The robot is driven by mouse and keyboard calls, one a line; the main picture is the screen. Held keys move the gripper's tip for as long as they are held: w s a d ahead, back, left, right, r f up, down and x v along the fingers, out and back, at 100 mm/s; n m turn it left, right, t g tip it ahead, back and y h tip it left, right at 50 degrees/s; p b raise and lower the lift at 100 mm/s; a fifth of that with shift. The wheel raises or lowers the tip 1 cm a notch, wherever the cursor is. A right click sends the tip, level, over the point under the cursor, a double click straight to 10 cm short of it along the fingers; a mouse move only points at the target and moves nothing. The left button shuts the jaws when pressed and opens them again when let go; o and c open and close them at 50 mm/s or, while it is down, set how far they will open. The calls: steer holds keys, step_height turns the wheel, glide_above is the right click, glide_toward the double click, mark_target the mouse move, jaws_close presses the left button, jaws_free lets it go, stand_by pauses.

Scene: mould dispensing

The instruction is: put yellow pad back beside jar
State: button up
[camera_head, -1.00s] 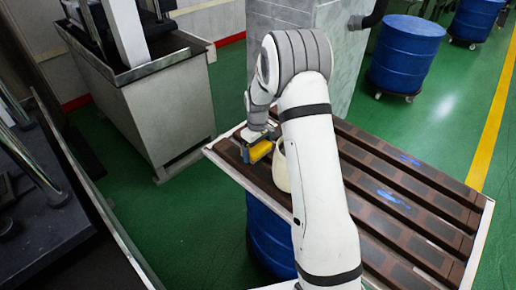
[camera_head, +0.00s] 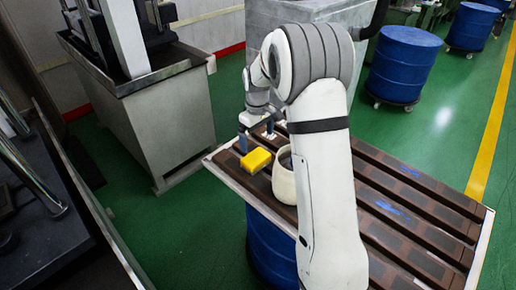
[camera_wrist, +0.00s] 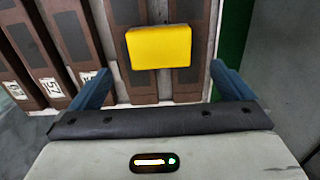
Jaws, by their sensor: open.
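The yellow pad (camera_head: 256,160) lies on the slatted brown tabletop (camera_head: 380,205), just left of the cream jar (camera_head: 284,178), with a small gap or near contact that I cannot settle. The jar is partly hidden behind my arm. My gripper (camera_head: 258,134) is open above and behind the pad, with nothing between its blue fingers. In the wrist view the yellow pad (camera_wrist: 159,47) sits ahead of the open gripper (camera_wrist: 158,82), between the lines of its two fingers and apart from both. The jar does not show in the wrist view.
The table's pale rim (camera_head: 228,178) runs close to the pad on the left. A blue drum (camera_head: 268,240) stands beneath the table. Another blue drum (camera_head: 403,60) and a grey cabinet (camera_head: 165,115) stand beyond it on green floor.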

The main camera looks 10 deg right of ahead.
steer(key=s+r+m+t, duration=0.1)
steer(key=s+r+m, duration=0.2)
steer(key=s+r, duration=0.95)
steer(key=s+f+m+t, duration=0.1)
steer(key=s+m, duration=0.2)
steer(key=s, duration=1.6)
steer(key=shift+f+m+t, duration=0.15)
steer(key=shift+m+t, duration=0.15)
steer(key=shift+m, duration=0.1)
steer(key=shift+d, duration=0.1)
